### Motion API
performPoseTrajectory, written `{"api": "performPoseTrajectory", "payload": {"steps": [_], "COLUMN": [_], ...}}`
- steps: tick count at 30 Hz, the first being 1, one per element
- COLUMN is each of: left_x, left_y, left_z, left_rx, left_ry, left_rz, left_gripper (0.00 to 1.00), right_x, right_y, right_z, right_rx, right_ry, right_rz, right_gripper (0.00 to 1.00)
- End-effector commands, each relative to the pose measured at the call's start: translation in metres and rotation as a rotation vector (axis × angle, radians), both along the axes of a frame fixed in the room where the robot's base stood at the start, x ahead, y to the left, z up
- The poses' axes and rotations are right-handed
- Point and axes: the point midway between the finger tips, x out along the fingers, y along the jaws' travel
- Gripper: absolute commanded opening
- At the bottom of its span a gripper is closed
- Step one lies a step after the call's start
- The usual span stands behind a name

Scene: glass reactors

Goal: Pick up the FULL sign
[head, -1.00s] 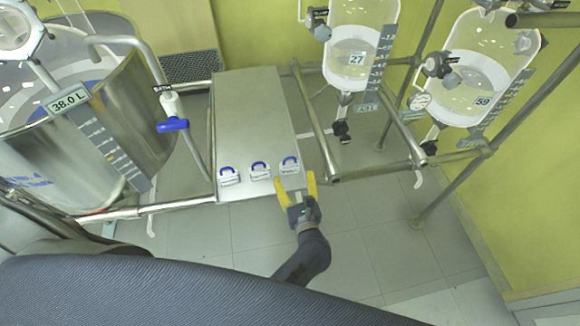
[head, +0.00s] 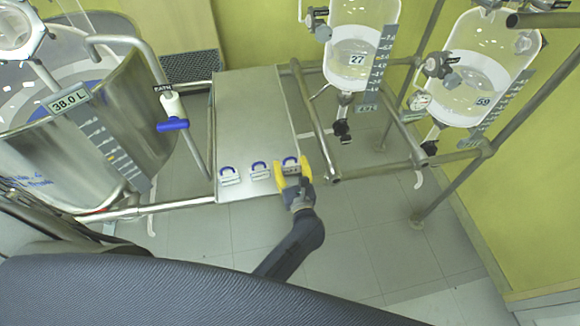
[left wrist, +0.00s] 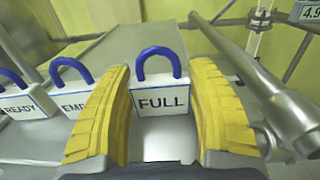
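The FULL sign (left wrist: 161,100) is a small white padlock-shaped tag with a blue shackle. It stands at the right end of a row of signs, near the front edge of the metal table. It also shows in the head view (head: 291,169), partly hidden by my gripper. My left gripper (head: 292,165) has its yellow fingers on either side of it. In the left wrist view, the fingers (left wrist: 160,95) flank its side edges and it fills the gap between them. It looks upright, at table level. My right gripper is not in view.
The EMPTY sign (left wrist: 76,92), its label partly hidden by the left finger, and the READY sign (left wrist: 20,100) stand to the left on the table (head: 250,110). A metal rail (left wrist: 250,75) runs close on the right. Glass vessels (head: 358,60) and a steel vessel (head: 135,115) flank the table.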

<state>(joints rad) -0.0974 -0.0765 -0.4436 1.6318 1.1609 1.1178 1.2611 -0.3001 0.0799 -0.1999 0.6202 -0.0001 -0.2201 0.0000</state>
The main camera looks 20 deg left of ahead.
Motion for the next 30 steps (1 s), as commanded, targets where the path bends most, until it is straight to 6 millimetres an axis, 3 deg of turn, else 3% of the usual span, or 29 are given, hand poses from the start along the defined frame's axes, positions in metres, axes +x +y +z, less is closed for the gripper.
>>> {"api": "performPoseTrajectory", "payload": {"steps": [1,6,16,30], "left_x": [0.000,0.000,0.000,0.000], "left_y": [0.000,0.000,0.000,0.000], "left_z": [0.000,0.000,0.007,0.079], "left_rx": [0.000,0.000,-0.001,-0.002], "left_ry": [0.000,0.000,0.000,-0.004], "left_rz": [0.000,0.000,0.000,0.000], "left_gripper": [0.46,0.28,0.27,0.27], "right_x": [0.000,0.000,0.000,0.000], "right_y": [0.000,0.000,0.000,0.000], "right_z": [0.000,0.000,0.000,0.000], "right_rx": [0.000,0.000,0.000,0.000], "right_ry": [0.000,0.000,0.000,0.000], "right_rz": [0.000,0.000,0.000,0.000], "right_gripper": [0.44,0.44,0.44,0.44]}}
